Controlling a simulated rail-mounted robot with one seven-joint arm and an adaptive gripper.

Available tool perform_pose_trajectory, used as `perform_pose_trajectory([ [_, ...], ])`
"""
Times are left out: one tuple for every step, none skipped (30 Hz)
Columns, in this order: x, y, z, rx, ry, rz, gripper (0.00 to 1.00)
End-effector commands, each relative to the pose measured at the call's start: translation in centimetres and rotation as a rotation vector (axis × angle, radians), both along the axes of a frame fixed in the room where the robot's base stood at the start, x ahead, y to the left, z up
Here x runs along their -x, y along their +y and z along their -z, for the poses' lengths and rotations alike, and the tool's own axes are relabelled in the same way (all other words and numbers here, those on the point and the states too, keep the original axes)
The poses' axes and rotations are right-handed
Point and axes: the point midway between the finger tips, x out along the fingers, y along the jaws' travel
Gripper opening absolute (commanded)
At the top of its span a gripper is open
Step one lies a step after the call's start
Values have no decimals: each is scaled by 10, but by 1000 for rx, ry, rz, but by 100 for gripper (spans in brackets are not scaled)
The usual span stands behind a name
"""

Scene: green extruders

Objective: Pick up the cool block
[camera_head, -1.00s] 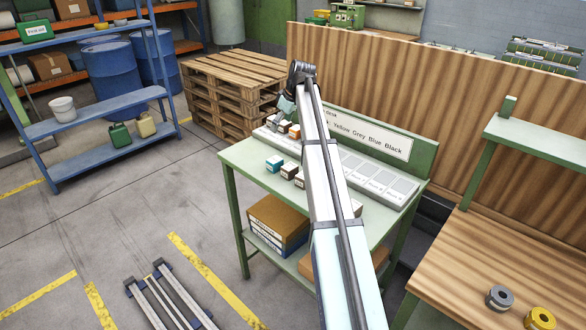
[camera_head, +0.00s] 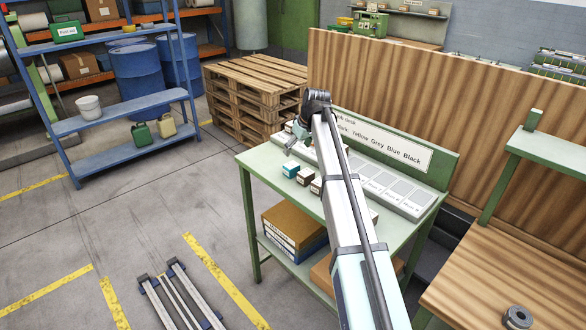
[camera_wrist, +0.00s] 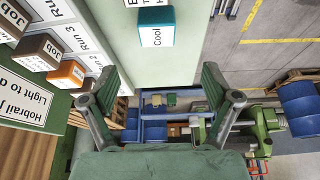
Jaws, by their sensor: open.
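The Cool block (camera_wrist: 157,27) is a small teal block with a white label reading "Cool". In the wrist view it sits on the pale green table top near its edge, at the top of the picture. In the head view the teal block (camera_head: 290,169) stands at the table's left front side, at the end of a row of blocks. My gripper (camera_wrist: 160,85) is open, with nothing between its fingers. In the head view my gripper (camera_head: 297,138) is above the table, just behind and above the teal block, apart from it.
Dark blocks (camera_head: 304,176) stand beside the teal one, partly hidden by my arm. A brown block (camera_wrist: 38,52) and an orange block (camera_wrist: 67,74) sit on the labelled run strip. A sign board (camera_head: 385,140) rises along the table's back.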

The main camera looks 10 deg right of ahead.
Motion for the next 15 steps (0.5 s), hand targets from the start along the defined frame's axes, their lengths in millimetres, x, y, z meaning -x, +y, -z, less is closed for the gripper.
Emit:
perform_pose_trajectory([
  [-3, 2, 9, 0, 4, -1, 88],
  [-5, 3, 13, 0, 2, 0, 88],
  [-8, 4, 21, 0, 4, -1, 88],
  [-10, 5, 26, 0, 4, -1, 88],
  [-11, 6, 30, 0, 2, 0, 88],
  [-13, 7, 36, 0, 2, 0, 88],
  [-15, 8, 40, 0, 2, 0, 88],
  [-16, 9, 43, 0, 2, 0, 88],
  [-18, 10, 47, 0, 1, 0, 88],
  [-18, 10, 49, 0, 0, -1, 88],
  [-19, 11, 51, 0, 0, -1, 88],
  [-20, 11, 53, 0, 0, -1, 88],
  [-20, 11, 55, 1, 1, -1, 88],
  [-20, 11, 55, 1, 1, -1, 88],
  [-20, 11, 56, 1, 1, -1, 88],
])
